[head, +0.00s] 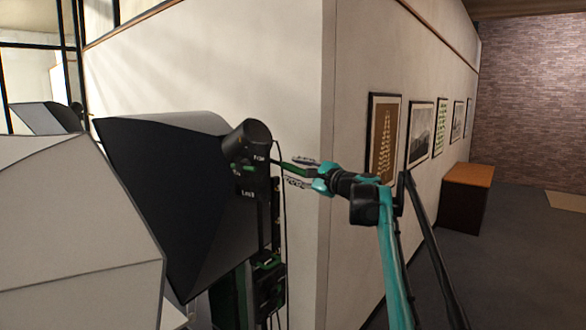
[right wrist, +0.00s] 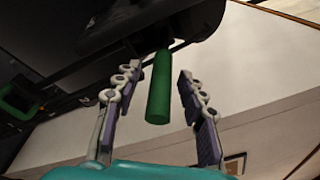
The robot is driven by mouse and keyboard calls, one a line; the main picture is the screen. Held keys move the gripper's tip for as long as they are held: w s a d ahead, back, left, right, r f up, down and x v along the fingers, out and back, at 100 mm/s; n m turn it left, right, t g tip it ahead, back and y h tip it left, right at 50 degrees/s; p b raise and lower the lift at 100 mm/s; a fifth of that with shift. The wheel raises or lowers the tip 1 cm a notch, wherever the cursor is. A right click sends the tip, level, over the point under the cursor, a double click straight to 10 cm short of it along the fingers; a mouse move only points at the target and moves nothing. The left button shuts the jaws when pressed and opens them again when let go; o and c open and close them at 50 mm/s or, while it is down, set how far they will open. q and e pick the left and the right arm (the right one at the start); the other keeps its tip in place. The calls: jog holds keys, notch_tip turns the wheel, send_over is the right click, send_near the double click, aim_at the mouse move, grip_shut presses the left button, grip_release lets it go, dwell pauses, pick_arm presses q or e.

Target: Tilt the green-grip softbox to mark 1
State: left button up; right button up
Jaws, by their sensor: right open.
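The black softbox (head: 165,195) hangs tilted on a lamp head (head: 250,150) at the middle left of the head view. A green grip (head: 288,165) sticks out from the head toward my right gripper. My right gripper (head: 293,172) is open, with its fingers on either side of the grip. In the right wrist view the green grip (right wrist: 159,92) lies between the two open fingers (right wrist: 158,78), with gaps on both sides. The scale marks are too small to read. My left gripper is not in view.
A large pale softbox (head: 75,235) fills the lower left. A white wall corner (head: 328,130) is close behind the grip. Framed pictures (head: 384,138) and a wooden-topped cabinet (head: 466,197) are at right.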

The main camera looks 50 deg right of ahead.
jog(key=shift+w, duration=0.55)
jog(key=shift+s+r, duration=0.15)
jog(key=shift+s, duration=0.1)
jog(key=shift+w, duration=0.15)
grip_shut()
jog(key=f+t+b, duration=0.2)
jog(key=b, duration=0.1)
jog(key=f+m+t+b, duration=0.1)
jog(key=f+b, duration=0.1)
jog(key=shift+w+a, duration=0.1)
jog(key=shift+w, duration=0.25)
jog(key=shift+h, duration=0.3)
grip_release()
jog(key=shift+r, duration=0.1)
